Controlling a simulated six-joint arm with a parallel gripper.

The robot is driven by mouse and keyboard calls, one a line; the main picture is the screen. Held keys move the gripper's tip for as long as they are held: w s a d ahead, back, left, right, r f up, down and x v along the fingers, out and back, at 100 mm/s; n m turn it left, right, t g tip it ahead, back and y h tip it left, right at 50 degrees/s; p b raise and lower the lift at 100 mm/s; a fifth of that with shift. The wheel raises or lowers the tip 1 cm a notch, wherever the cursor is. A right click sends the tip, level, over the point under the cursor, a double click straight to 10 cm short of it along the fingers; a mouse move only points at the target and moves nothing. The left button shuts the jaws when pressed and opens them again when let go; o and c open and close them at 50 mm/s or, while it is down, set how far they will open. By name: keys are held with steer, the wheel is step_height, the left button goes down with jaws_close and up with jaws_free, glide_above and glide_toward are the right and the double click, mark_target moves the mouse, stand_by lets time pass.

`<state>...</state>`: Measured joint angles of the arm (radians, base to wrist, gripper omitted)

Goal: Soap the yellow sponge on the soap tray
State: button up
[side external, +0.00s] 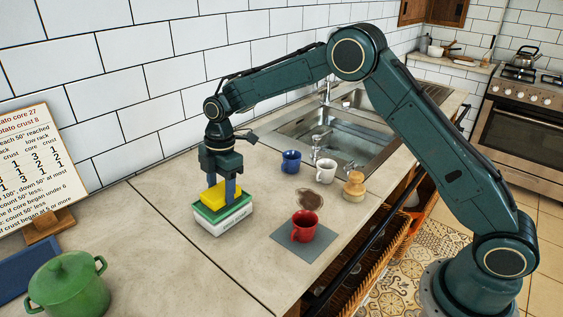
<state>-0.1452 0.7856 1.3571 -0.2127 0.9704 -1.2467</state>
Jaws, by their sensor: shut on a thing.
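The yellow sponge (211,197) is between the fingers of my gripper (223,192), which points straight down and is shut on it. The sponge is right at the top of the soap tray (218,226), a white box with a green upper part and dark lettering on its front. The sponge looks level and overlaps the green top; I cannot tell whether it is pressed on it or held just above. One blue finger shows in front of the sponge; the other is mostly hidden.
Blue (291,161) and white (325,172) mugs and a wooden-looking brush (354,187) are near the sink (345,140). A green pot (68,287) is front left.

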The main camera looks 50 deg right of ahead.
mark_target(222, 189)
steer(key=shift+f, duration=0.5)
stand_by(0.6)
steer(key=shift+r, duration=0.1)
stand_by(0.5)
steer(key=shift+r, duration=3.5)
steer(key=shift+d, duration=0.1)
steer(key=d+m, duration=0.1)
steer(key=s+m, duration=0.1)
steer(key=m, duration=0.1)
steer(key=d+m, duration=0.1)
steer(key=m, duration=0.1)
steer(key=shift+s+d+r, duration=0.25)
steer(key=shift+d+r, duration=0.1)
steer(key=shift+r, duration=0.05)
steer(key=s+d+r+m+t+h, duration=0.1)
steer(key=s+d+m, duration=0.5)
steer(key=m, duration=1)
steer(key=shift+s+d+r+h, duration=0.2)
steer(key=shift+s+d+h, duration=0.2)
steer(key=shift+d, duration=1.05)
